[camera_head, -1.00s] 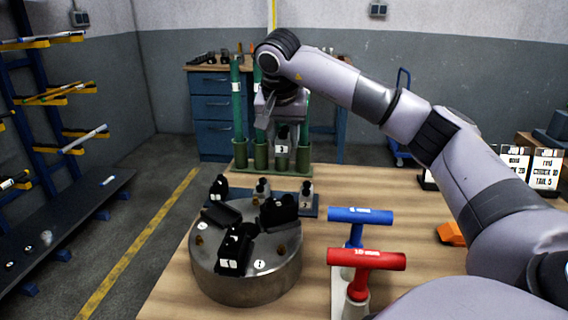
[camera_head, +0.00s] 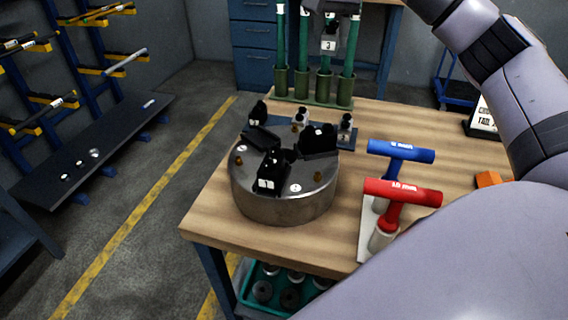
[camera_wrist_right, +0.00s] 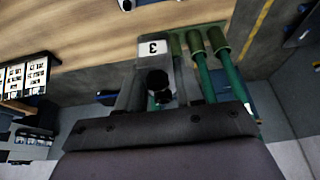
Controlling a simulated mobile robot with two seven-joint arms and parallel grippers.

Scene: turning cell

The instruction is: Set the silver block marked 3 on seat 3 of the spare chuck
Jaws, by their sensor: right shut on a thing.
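My right gripper (camera_head: 330,22) is at the top edge of the head view, partly cut off, above the back of the table. It is shut on the silver block marked 3 (camera_head: 328,46), held in the air in front of the green tubes. The block also shows in the right wrist view (camera_wrist_right: 152,52), its label facing the camera. The spare chuck (camera_head: 283,205) is a round steel body on the table, apart from the block and nearer to me. Black blocks stand on its top; the front one (camera_head: 270,172) is marked 1. I cannot make out seat 3's mark. My left gripper is out of view.
Green tubes (camera_head: 304,50) stand upright at the table's back. A blue T-handle (camera_head: 400,151) and a red T-handle (camera_head: 402,193) stand right of the chuck. Bare table (camera_head: 205,222) lies left of it.

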